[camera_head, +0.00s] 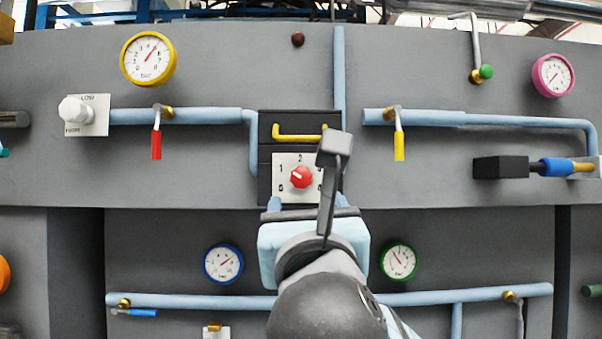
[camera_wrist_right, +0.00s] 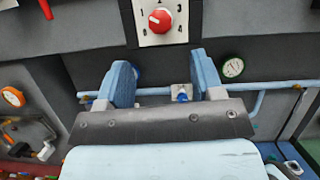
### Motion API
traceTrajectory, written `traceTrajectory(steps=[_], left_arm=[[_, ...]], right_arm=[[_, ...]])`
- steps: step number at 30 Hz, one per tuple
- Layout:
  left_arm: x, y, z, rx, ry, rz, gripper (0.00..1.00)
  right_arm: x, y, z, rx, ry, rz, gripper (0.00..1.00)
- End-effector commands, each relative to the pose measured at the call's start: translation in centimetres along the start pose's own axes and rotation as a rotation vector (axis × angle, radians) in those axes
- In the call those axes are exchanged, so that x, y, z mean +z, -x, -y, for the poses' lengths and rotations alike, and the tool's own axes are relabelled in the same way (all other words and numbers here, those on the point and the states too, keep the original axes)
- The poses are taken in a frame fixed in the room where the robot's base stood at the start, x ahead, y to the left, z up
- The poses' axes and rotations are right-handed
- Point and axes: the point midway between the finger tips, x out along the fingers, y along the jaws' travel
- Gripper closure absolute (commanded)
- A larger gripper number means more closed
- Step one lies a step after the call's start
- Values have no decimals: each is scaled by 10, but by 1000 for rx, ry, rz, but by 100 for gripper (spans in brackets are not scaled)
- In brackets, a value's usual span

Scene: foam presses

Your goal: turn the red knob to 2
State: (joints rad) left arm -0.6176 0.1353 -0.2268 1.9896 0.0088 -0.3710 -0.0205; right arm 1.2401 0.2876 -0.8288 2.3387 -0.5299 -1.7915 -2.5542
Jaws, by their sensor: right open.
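The red knob (camera_head: 302,177) sits on a white dial plate (camera_head: 281,164) with numbers around it, in the middle of the dark panel. Its white mark points up and left, towards the 1. In the right wrist view the knob (camera_wrist_right: 160,21) is at the top centre, with 0 and 4 below it. My right gripper (camera_wrist_right: 163,76) is open and empty, its two blue fingers apart. In the head view it is just below the dial, and its camera mount hides the plate's right side. The fingers appear apart from the knob. My left gripper is not in view.
A yellow handle (camera_head: 299,137) is just above the dial. Red (camera_head: 156,145) and yellow (camera_head: 399,146) valve levers hang from blue pipes on either side. Blue (camera_head: 223,263) and green (camera_head: 398,261) gauges are below. A black block (camera_head: 500,167) projects at right.

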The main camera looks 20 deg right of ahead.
Motion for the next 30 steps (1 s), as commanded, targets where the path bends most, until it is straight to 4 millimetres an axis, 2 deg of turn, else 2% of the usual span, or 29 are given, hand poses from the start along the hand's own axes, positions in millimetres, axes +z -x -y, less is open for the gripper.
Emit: traceTrajectory(steps=[1, 9, 15, 21, 29, 30], left_arm=[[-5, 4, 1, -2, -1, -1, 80], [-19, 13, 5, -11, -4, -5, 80], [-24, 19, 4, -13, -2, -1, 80], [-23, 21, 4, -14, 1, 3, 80], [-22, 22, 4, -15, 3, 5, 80], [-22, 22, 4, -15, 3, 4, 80]], right_arm=[[2, -12, 1, -3, 1, -3, 39], [2, -71, 0, -1, 0, -3, 39], [2, -102, 0, 0, -2, -2, 39], [0, -114, 0, 1, -3, -2, 39], [0, -115, 0, 2, -3, -1, 39], [0, -115, 0, 2, -3, -1, 44]])
